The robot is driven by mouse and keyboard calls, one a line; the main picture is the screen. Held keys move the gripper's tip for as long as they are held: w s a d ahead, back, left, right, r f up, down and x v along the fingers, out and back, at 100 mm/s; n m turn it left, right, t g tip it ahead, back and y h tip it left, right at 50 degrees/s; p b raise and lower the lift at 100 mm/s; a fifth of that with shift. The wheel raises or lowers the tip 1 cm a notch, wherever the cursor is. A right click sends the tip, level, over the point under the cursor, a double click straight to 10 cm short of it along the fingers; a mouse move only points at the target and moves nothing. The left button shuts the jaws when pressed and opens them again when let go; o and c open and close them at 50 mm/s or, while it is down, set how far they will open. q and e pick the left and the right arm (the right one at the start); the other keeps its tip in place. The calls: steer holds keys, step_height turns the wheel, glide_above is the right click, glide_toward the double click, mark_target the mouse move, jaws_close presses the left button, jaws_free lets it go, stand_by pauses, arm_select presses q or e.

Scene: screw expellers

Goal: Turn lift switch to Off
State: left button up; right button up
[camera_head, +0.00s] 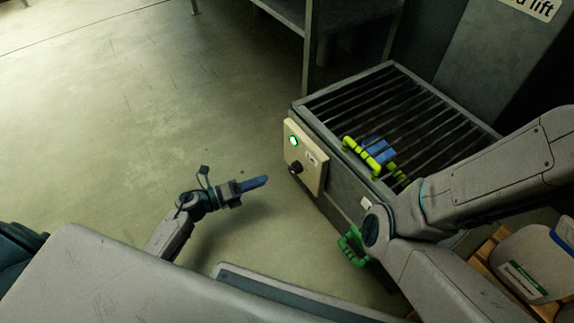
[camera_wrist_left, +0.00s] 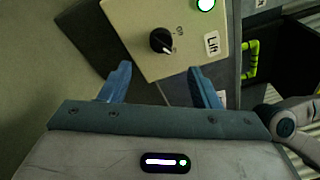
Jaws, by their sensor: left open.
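The lift switch is a black rotary knob (camera_head: 296,167) on a cream panel (camera_head: 311,160) on the side of a grey machine. In the left wrist view the knob (camera_wrist_left: 161,41) has a white pointer slanting to the lower right, towards small marks I cannot read surely. A "Lift" label (camera_wrist_left: 212,45) is beside it. A green light (camera_head: 294,141) on the panel is lit. My left gripper (camera_head: 262,182) is left of the panel, apart from the knob. Its blue fingers (camera_wrist_left: 160,82) are spread with nothing between them. My right gripper is out of view.
The machine's slatted top (camera_head: 400,105) carries a yellow-green handle (camera_head: 362,156) with a blue part. A green handle (camera_head: 352,245) is low near the machine. My right arm covers the machine's right front. A metal table (camera_head: 308,40) stands behind. The floor at left is clear.

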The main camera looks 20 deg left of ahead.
mark_target(290, 170)
arm_select(q)
steer(key=b+x, duration=0.3)
steer(key=x, duration=0.5)
steer(key=shift+w+d, duration=0.25)
steer(key=shift+d, duration=0.05)
steer(key=shift+w+d, duration=0.4)
steer(key=shift+d, duration=0.05)
steer(key=c, duration=1)
